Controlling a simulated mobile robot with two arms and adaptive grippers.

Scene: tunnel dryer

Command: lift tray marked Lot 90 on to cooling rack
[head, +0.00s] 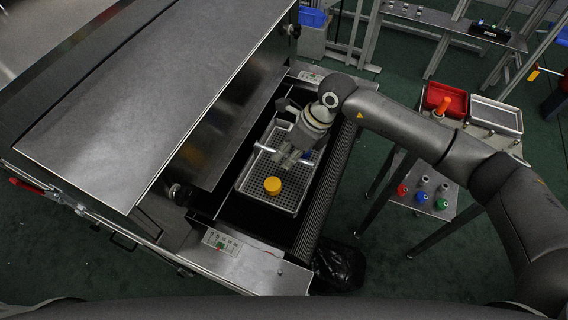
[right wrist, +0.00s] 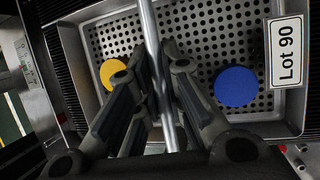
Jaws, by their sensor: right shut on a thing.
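The grey perforated tray (head: 293,212) lies in the dark channel at the open end of the dryer. A yellow puck (head: 272,185) sits in it, and a blue puck (right wrist: 236,87) shows in the right wrist view. A "Lot 90" label (right wrist: 287,53) is on the tray's edge. A silver bar handle (right wrist: 151,30) spans above the tray floor. My right gripper (head: 291,160), also seen in the right wrist view (right wrist: 161,68), is shut on the handle. The blue puck is hidden in the head view. My left gripper is not in view.
The dryer's steel hood (head: 150,85) rises left of the tray. A control panel (head: 222,241) is on the near frame. At right, a stand holds a red bin (head: 432,97) and a grey bin (head: 497,117); several coloured bottles are on its lower shelf (head: 425,199). A black bag (head: 340,266) lies near.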

